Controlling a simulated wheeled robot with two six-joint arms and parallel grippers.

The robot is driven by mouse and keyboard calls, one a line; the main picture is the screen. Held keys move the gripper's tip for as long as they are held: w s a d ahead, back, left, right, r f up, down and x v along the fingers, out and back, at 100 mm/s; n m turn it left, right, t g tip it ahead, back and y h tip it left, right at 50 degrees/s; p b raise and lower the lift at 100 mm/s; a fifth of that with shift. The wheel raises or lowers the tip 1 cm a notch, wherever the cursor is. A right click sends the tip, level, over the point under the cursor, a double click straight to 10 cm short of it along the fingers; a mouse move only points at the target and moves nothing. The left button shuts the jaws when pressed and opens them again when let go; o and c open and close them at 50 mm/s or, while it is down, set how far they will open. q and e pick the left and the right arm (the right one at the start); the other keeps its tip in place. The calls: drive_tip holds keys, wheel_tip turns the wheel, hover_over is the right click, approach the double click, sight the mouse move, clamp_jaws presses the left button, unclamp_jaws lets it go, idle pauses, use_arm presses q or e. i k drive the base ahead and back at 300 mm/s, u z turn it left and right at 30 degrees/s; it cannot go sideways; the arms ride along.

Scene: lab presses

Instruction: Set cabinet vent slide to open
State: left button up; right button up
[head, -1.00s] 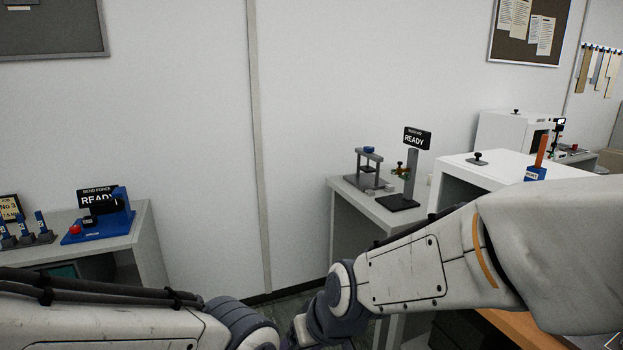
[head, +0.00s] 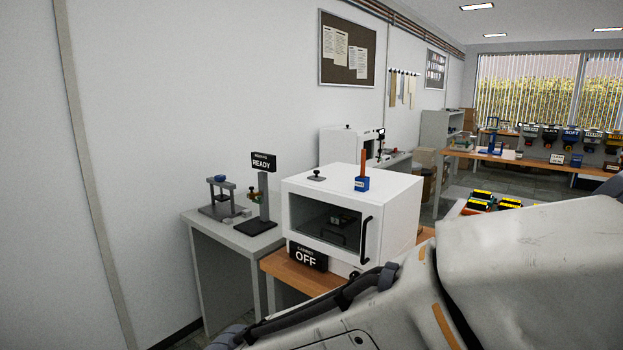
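The white cabinet (head: 396,204) stands on a wooden bench right of the middle, with a dark window door (head: 327,226) that looks closed and a black handle (head: 366,238). A black sign at its front reads OFF (head: 307,257). On its top sits a small dark sliding piece with a knob (head: 316,176), which may be the vent slide; its setting is too small to tell. A blue block with an orange-red upright (head: 363,178) also stands on top. My arm crosses the lower right, in front of the bench. Neither gripper is in view.
A grey table (head: 215,243) left of the cabinet holds a small press (head: 222,196) and a stand with a READY sign (head: 263,162). Another white cabinet (head: 345,144) stands behind. Wooden benches with bins (head: 570,135) lie far right.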

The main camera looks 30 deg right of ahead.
sight(317, 178)
drive_tip(key=z, duration=0.55)
drive_tip(key=i, duration=1.1)
drive_tip(key=u, duration=0.05)
